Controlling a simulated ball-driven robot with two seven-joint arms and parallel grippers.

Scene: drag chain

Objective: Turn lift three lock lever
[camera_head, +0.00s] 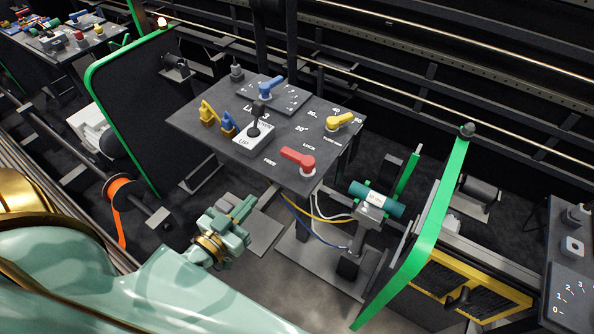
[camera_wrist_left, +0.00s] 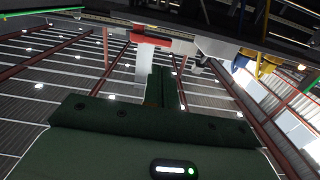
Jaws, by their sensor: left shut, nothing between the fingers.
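The red lever (camera_head: 297,158) sits on the near right corner of the dark control panel (camera_head: 215,105), with its handle pointing left. The words LOCK and FREE are printed on the panel near it. My left gripper (camera_head: 246,206) is shut and empty, in front of and below the panel's near edge, apart from the lever. In the left wrist view the shut fingers (camera_wrist_left: 165,85) point toward the red lever (camera_wrist_left: 150,36), which shows above them past the panel edge. My right gripper is not in view.
The panel also carries a yellow lever (camera_head: 340,121), a blue lever (camera_head: 272,86), and a black stick (camera_head: 256,122) on a white plate. Green-edged side guards (camera_head: 450,190) stand right and left of it. Wires hang below the panel. Open space lies in front of the panel.

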